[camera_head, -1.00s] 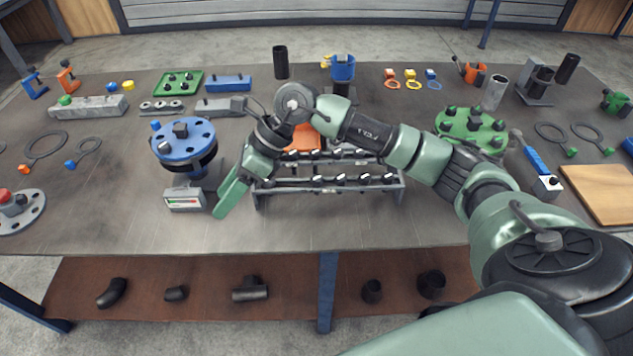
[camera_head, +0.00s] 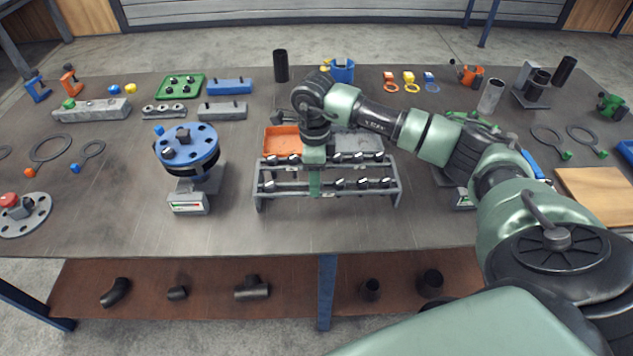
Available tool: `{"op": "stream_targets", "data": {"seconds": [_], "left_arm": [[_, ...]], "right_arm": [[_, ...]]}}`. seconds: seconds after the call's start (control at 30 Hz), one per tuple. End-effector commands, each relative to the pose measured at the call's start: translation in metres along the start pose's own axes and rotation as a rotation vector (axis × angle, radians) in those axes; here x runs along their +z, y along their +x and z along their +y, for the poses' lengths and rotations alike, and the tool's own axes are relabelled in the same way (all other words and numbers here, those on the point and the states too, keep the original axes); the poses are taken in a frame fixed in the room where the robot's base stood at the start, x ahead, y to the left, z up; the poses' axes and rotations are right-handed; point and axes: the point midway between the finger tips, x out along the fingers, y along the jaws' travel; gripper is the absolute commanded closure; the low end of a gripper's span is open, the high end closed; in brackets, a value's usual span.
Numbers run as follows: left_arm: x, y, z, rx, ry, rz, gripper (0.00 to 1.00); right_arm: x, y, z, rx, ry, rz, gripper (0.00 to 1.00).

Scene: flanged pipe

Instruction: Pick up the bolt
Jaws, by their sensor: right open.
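Several dark bolts with pale ends (camera_head: 340,184) sit in two rows on a grey metal rack (camera_head: 258,200) at the middle of the table. My right gripper (camera_head: 315,186) points down at the rack, left of its middle. Its green fingers are open and reach the front row, between bolts on either side. The gripper hides the part of the rack behind it, and I cannot tell whether a bolt lies between the fingers. My left gripper is not in view.
An orange bin (camera_head: 283,141) and a grey bin (camera_head: 358,143) stand behind the rack. A blue flange on a stand (camera_head: 187,147) is to the left. My right arm covers part of the table at right. The table front is clear.

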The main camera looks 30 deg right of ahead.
Motion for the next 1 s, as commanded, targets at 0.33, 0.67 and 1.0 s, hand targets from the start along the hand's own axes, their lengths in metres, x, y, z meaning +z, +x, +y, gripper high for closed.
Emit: {"op": "stream_targets", "data": {"seconds": [0.33,0.67,1.0], "left_arm": [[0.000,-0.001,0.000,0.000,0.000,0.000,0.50],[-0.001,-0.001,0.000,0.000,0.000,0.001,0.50],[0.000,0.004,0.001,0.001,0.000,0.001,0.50]], "right_arm": [[0.000,0.005,0.000,0.000,0.000,-0.001,0.66],[0.001,0.005,0.000,0.000,0.000,-0.002,1.00],[0.001,-0.010,-0.001,-0.002,-0.001,-0.004,1.00]]}}
